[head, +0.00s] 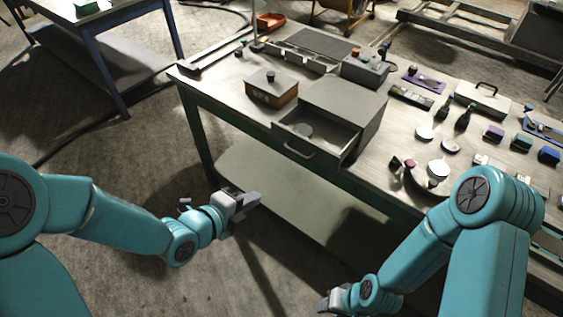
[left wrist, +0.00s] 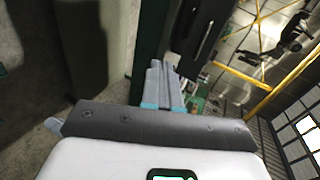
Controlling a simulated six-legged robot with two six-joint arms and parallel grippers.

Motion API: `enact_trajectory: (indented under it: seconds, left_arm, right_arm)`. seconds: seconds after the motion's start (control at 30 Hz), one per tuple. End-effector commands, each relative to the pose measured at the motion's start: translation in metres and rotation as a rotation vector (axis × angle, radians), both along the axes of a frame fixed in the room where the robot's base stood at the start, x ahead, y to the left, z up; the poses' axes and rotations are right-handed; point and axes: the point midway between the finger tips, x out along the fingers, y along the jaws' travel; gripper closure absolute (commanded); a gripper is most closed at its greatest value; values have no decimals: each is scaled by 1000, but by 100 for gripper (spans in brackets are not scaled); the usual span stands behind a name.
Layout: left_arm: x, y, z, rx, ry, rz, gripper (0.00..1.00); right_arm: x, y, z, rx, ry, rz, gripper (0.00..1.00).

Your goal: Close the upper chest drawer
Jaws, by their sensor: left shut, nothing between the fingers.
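The grey chest (head: 352,100) stands near the front edge of the workbench in the head view. A round grey item (head: 302,130) lies inside. Whether another drawer lies below cannot be told. My left gripper (head: 252,201) is shut and empty, below and left of the drawer and apart from it. Its closed fingers (left wrist: 163,80) also show in the left wrist view. My right gripper (head: 328,301) is low at the bottom edge, far from the chest, with its fingers partly cut off.
Several small pots, discs and tools crowd the bench to the right. A pale lower shelf (head: 285,190) lies under the bench. A blue-legged table (head: 90,60) stands at back left.

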Motion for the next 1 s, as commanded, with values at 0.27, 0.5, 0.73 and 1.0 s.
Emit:
enact_trajectory:
  seconds: [0.27,0.5,0.73,1.0]
  left_arm:
    - [16,-11,43,1,-104,-26,100]
    - [48,-35,27,0,-98,-29,100]
    - [84,-63,8,1,-97,-26,100]
    - [111,-83,13,-1,-99,-22,100]
  right_arm:
    - [0,0,3,0,0,0,57]
    - [0,0,15,0,0,0,57]
    - [0,0,29,0,0,0,57]
    - [0,0,46,0,0,0,57]
